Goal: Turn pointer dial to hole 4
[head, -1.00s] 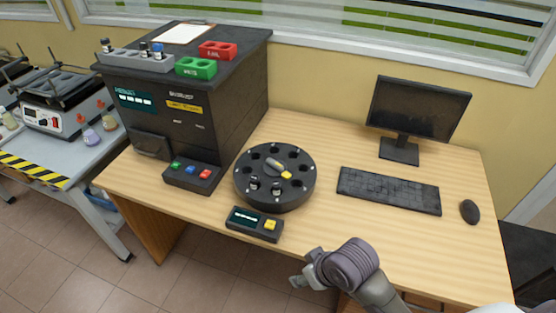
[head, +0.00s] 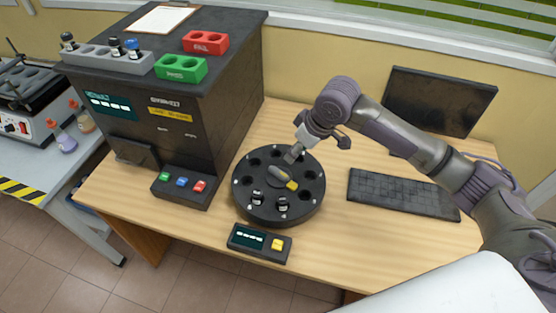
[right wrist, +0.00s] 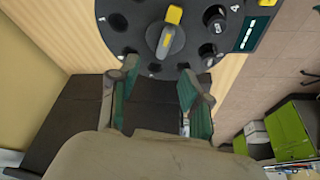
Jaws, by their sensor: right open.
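The black round carousel (head: 247,210) stands on the desk, ringed with holes. Its grey pointer dial (head: 278,176) at the centre has a yellow tip (head: 292,185), aimed to the lower right. In the right wrist view the dial (right wrist: 170,42) lies past the fingertips, its yellow tip (right wrist: 174,15) toward the top edge. Two dark vials (head: 283,204) sit in front holes. My right gripper (head: 294,154) hangs over the carousel's back part, open and empty, apart from the dial. My left gripper is out of view.
A small control box (head: 260,243) with a screen and yellow button sits in front of the carousel. A black analyser (head: 190,120) stands at left. The keyboard (head: 403,194) and monitor (head: 438,103) are at right, partly behind my arm.

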